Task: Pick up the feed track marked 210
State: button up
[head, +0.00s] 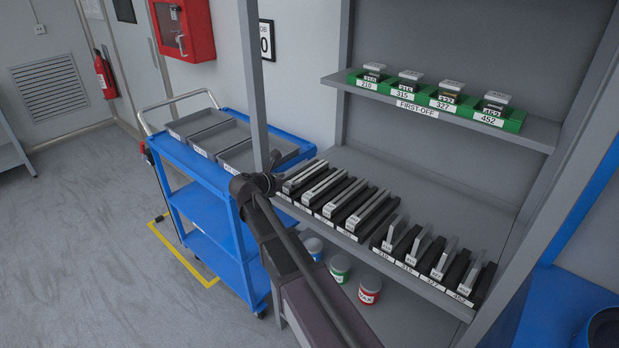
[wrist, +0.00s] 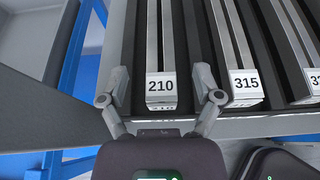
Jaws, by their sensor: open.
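The feed track marked 210 (wrist: 161,88) is a long grey bar with a white end label, lying in a dark slot in the wrist view. My gripper (wrist: 161,86) is open, with one finger on each side of its labelled end; I cannot tell whether they touch it. In the head view my gripper (head: 260,182) is at the left front end of the long track row. The track marked 315 (wrist: 245,88) lies to the right in the wrist view.
Shorter labelled pieces (head: 436,258) stand on the right of the same shelf. An upper shelf holds green labelled blocks (head: 437,101). A blue cart (head: 195,170) with grey trays is on the left. Several paint-like cans (head: 340,268) sit below.

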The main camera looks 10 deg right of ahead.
aim_at(300, 177)
jog(key=shift+b+x, duration=0.9)
jog(key=shift+x, duration=1.7)
jog(key=shift+r, duration=0.2)
grip_shut()
